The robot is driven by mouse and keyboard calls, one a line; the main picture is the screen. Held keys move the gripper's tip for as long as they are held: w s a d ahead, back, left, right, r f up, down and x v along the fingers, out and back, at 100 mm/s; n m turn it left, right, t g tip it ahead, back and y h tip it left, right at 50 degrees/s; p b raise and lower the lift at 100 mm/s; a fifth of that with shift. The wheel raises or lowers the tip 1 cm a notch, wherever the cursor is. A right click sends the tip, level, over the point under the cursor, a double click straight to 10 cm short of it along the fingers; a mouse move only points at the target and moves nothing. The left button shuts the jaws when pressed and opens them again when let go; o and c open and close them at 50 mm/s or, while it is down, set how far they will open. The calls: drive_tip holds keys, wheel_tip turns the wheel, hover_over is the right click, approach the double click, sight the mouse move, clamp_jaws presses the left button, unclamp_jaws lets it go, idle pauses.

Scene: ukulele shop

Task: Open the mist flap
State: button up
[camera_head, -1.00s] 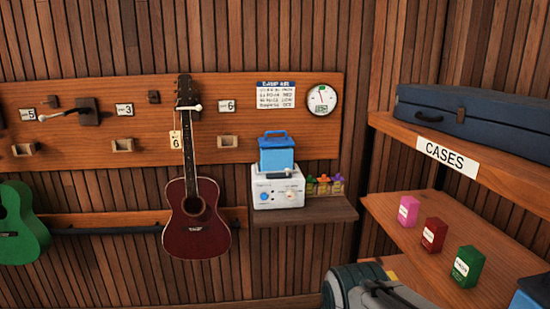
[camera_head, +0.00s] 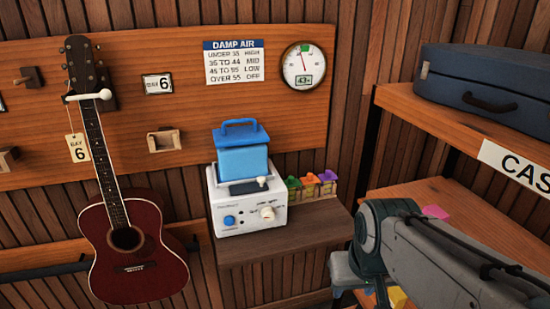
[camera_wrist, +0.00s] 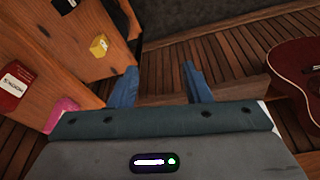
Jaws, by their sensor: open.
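A white humidifier (camera_head: 246,212) with a blue handled water tank (camera_head: 241,160) on top stands on a small wall shelf in the head view. A dark flap (camera_head: 246,187) sits on its upper front, with a pale knob beside it. It looks shut, lying flat. Below are a blue button (camera_head: 229,221) and a white dial (camera_head: 267,212). My gripper (camera_wrist: 161,86) is open and empty in the wrist view, its two blue fingers apart. It points at the floor and shelving, away from the humidifier, which does not show there.
Coloured clips (camera_head: 312,184) stand right of the humidifier. A red guitar (camera_head: 124,245) hangs to its left. A damp-air chart (camera_head: 234,62) and round gauge (camera_head: 305,67) hang above. Shelving with a blue case (camera_head: 485,90) stands at right; small boxes show in the wrist view (camera_wrist: 15,80).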

drive_tip(key=w+a+r+n+p, duration=0.25)
drive_tip(key=w+a+r, duration=0.25)
drive_tip(key=w+r, duration=0.45)
drive_tip(key=n+y+p, duration=0.3)
drive_tip(key=n, duration=0.2)
approach(261, 178)
drive_tip(key=shift+t, duration=0.3)
drive_tip(key=p+x, duration=0.1)
drive_tip(key=x, duration=0.7)
drive_tip(key=shift+s+f+p, duration=0.1)
drive_tip(key=shift+s+p, duration=0.15)
drive_tip(key=shift+p, duration=0.1)
clamp_jaws()
